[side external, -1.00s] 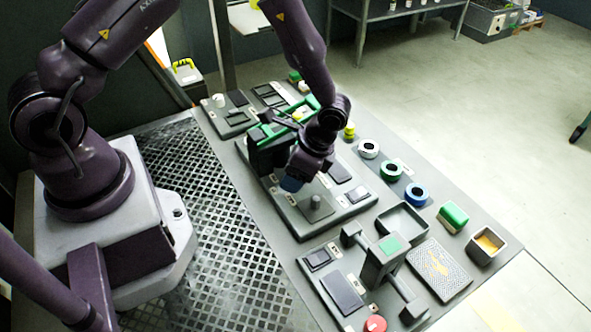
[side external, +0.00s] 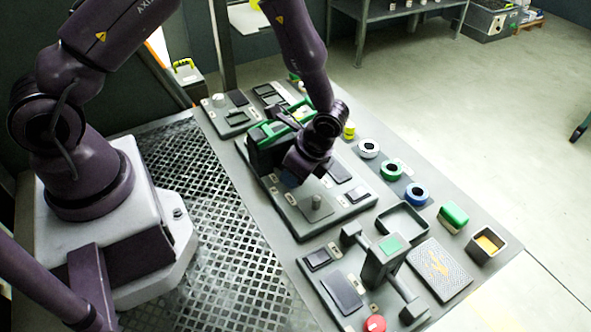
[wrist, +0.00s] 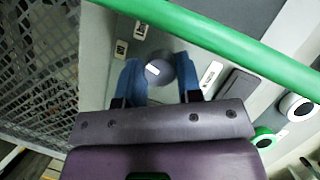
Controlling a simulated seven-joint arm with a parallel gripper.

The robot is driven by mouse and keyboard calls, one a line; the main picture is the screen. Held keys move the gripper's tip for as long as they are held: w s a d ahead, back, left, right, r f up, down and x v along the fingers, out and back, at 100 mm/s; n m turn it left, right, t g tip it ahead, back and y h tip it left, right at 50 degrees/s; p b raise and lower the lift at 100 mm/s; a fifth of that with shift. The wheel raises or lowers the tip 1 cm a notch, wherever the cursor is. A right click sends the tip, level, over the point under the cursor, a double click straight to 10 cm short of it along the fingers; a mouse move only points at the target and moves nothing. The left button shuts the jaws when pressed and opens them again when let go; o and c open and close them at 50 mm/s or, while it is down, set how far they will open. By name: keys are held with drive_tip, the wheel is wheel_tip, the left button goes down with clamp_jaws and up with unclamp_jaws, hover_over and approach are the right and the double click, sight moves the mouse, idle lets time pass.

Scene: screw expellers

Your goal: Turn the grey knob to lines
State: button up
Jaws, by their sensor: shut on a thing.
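A round grey knob (wrist: 158,72) with a white mark on its top shows between the blue fingers in the wrist view. My gripper (wrist: 160,82) is shut on its sides. In the side view my gripper (side external: 291,178) is low over the grey panel (side external: 355,208), and its fingers are mostly in shadow. The knob it holds is hidden there behind the gripper and arm. Small labels (wrist: 140,30) lie near the knob, but I cannot read them.
A green bar (wrist: 215,42) crosses the wrist view close to the knob. White (side external: 368,148), green (side external: 391,170) and blue (side external: 416,194) rings stand on the right. An open tray (side external: 403,222) and a green-topped block (side external: 391,246) are farther forward.

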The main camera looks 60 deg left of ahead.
drive_tip(key=m+t, duration=0.1)
drive_tip(key=m, duration=0.3)
drive_tip(key=shift+m+t+y, duration=0.3)
drive_tip(key=shift+t, duration=0.1)
drive_tip(key=shift+s+m+t, duration=0.1)
drive_tip(key=shift+m+t, duration=0.6)
drive_tip(key=shift+m, duration=1.3)
drive_tip(key=o, duration=0.9)
drive_tip(key=v, duration=1.3)
drive_tip(key=shift+s, duration=0.2)
